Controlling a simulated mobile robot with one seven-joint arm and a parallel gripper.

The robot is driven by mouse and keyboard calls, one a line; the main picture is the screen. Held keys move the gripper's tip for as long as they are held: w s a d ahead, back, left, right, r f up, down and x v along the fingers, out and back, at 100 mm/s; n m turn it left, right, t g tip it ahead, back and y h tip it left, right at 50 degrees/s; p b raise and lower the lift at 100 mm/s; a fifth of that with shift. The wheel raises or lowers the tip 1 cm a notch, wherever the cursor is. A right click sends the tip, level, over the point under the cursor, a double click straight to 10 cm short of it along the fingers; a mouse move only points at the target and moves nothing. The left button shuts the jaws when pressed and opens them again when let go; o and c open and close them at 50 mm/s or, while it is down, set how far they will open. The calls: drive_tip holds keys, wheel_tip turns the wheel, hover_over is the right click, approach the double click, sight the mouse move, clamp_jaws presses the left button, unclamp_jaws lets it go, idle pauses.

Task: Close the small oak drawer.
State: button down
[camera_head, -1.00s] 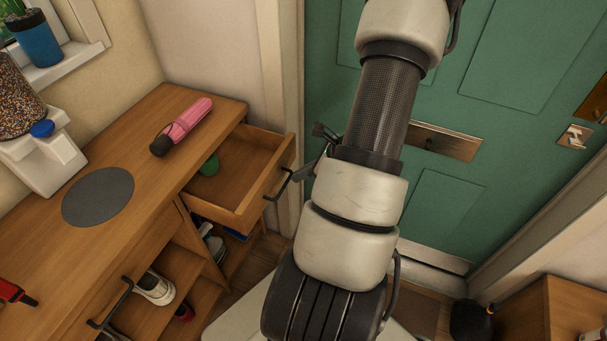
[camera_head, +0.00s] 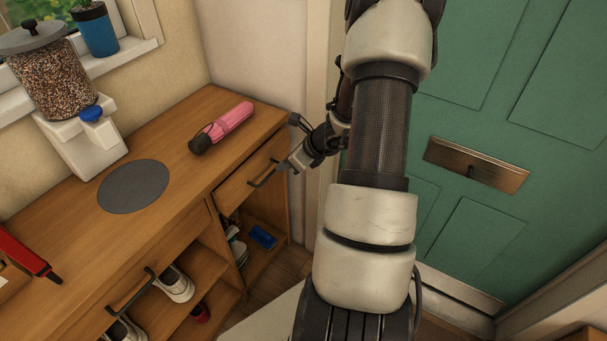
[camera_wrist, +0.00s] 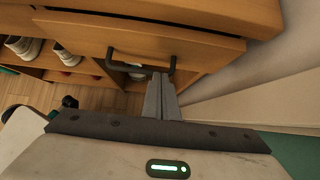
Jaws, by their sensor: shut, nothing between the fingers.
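The small oak drawer (camera_head: 245,182) is in the right end of the wooden cabinet, and its inside no longer shows in the head view. The fingers (camera_wrist: 161,95) also show in the wrist view; contact is unclear.
A pink umbrella (camera_head: 225,125), a grey round mat (camera_head: 134,186) and a grain dispenser (camera_head: 60,100) are on the cabinet top. Open shelves below hold shoes (camera_head: 175,283) and a blue item (camera_head: 263,237). A green door (camera_head: 480,210) stands to the right.

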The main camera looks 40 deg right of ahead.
sight(267, 164)
drive_tip(key=w, duration=0.1)
drive_tip(key=w+a, duration=0.1)
drive_tip(key=w, duration=0.1)
drive_tip(key=shift+w+a, duration=0.1)
drive_tip(key=shift+a, duration=0.05)
drive_tip(key=shift+w, duration=0.1)
drive_tip(key=shift+r, duration=0.1)
